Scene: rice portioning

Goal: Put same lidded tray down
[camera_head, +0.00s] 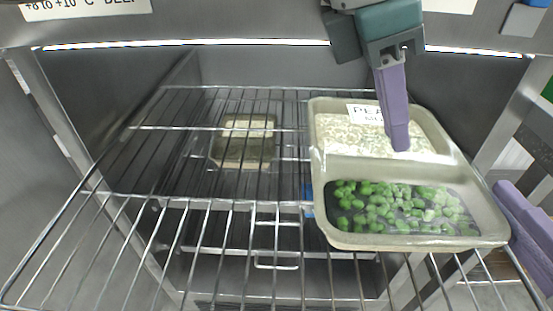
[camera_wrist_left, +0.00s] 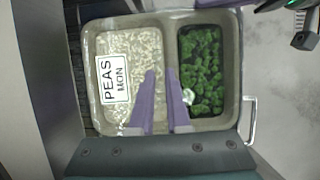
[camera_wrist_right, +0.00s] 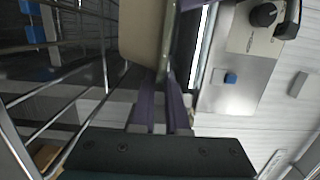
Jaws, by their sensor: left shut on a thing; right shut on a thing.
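The tray (camera_head: 330,168) is grey-beige with two compartments, over the right part of the wire shelf. I cannot make out a separate lid edge. My left gripper (camera_head: 398,145) comes from above and is shut at the divider between the compartments; its fingers also show in the left wrist view (camera_wrist_left: 163,105). My right gripper (camera_wrist_right: 160,105) is shut on the tray's right side wall. Whether the tray touches the shelf, I cannot tell.
The wire shelf (camera_head: 130,196) is bare on the left. Another small tray (camera_head: 246,140) shows below it through the wires. Metal cabinet walls close in at left and right, and a header panel crosses the top.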

